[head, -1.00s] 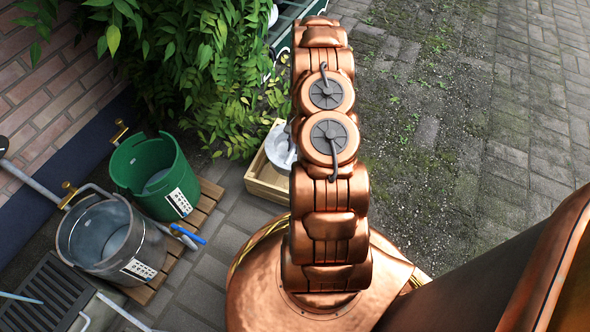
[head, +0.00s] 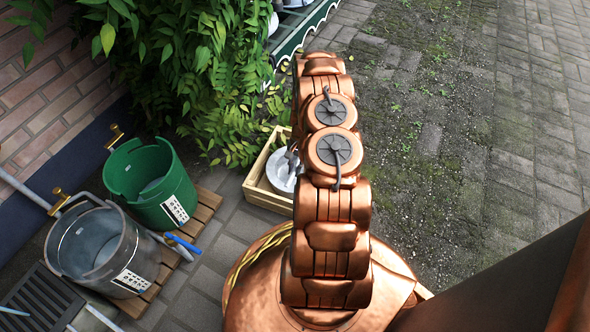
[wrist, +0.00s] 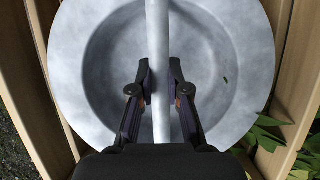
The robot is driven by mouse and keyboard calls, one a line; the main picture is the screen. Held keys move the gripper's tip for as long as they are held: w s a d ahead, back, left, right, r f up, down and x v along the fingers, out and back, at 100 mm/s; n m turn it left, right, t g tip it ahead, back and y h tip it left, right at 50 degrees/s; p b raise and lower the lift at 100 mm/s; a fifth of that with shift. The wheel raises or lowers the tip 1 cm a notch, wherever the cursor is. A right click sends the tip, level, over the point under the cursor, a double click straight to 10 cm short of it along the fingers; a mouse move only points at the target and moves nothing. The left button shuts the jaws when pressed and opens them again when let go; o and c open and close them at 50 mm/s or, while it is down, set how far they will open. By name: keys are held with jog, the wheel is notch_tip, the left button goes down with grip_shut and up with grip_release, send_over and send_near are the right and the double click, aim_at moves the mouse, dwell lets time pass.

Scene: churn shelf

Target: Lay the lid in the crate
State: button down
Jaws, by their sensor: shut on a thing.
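The lid is a round grey disc with a raised rim and a bar handle across it; it fills much of the wrist view (wrist: 85,45). My gripper (wrist: 162,88) is shut on the bar, one finger on each side. In the head view the lid (head: 279,175) shows partly at the pale wooden crate (head: 262,197), within its walls' outline. My arm hides the crate's right part and most of my gripper. In the wrist view crate walls (wrist: 22,95) run along both sides of the lid. I cannot tell whether the lid touches the crate's floor.
A green bucket (head: 150,205) and a grey metal bucket (head: 70,245) stand on a wooden pallet at the left. A leafy bush (head: 215,60) hangs over the ground behind the crate. A dark drain grate (head: 40,305) is at lower left. The paving at the right is open.

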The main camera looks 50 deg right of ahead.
jog(key=c, duration=1.1)
grip_release()
jog(key=shift+c, duration=0.2)
jog(key=p+v, duration=0.5)
jog(key=v, duration=0.7)
jog(key=a+r+n+g+h, duration=0.1)
jog(key=a+r+n, duration=0.2)
jog(key=a+r, duration=0.8)
jog(key=a+r+n, duration=0.3)
jog(key=a+r, duration=0.6)
jog(key=r, duration=0.5)
jog(key=s+a+r+n+h, duration=0.2)
jog(key=s+a+r+n, duration=0.2)
jog(key=s+a+r, duration=0.6)
jog(key=s+a+r+n+h, duration=0.1)
jog(key=s+a+n, duration=0.2)
jog(key=s, duration=1.2)
jog(key=a, duration=0.3)
jog(key=shift+a+r+n+g, duration=0.2)
jog(key=shift+r+n+g, duration=0.1)
jog(key=shift+r+n, duration=0.1)
